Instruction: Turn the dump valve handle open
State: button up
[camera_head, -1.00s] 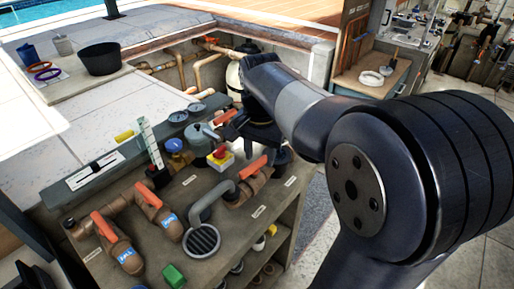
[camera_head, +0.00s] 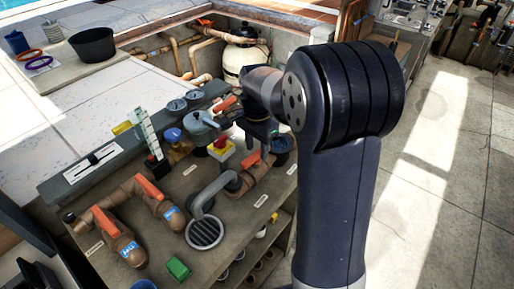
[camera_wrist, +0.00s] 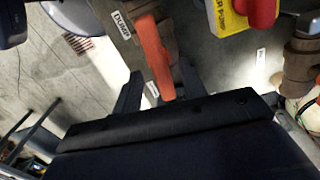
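The dump valve handle (camera_wrist: 154,58) is an orange lever on a brown valve body, beside a label reading DUMP, in the wrist view. In the head view the handle (camera_head: 252,159) is partly visible below my gripper (camera_head: 260,132). In the wrist view my gripper (camera_wrist: 160,80) is open, with one dark finger on each side of the handle's near end. Gaps show between handle and fingers, so it is not clamped. Whether the fingers are level with the handle or above it I cannot tell.
A yellow box with a red button (camera_head: 221,148) stands close left of my gripper. A grey curved pipe (camera_head: 208,192) rises by a round grate (camera_head: 204,233). Two more orange-handled valves (camera_head: 107,222) (camera_head: 150,190) are at the left. A blue-topped cup (camera_head: 282,145) is at the right.

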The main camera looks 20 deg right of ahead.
jog(key=shift+f, duration=0.65)
grip_shut()
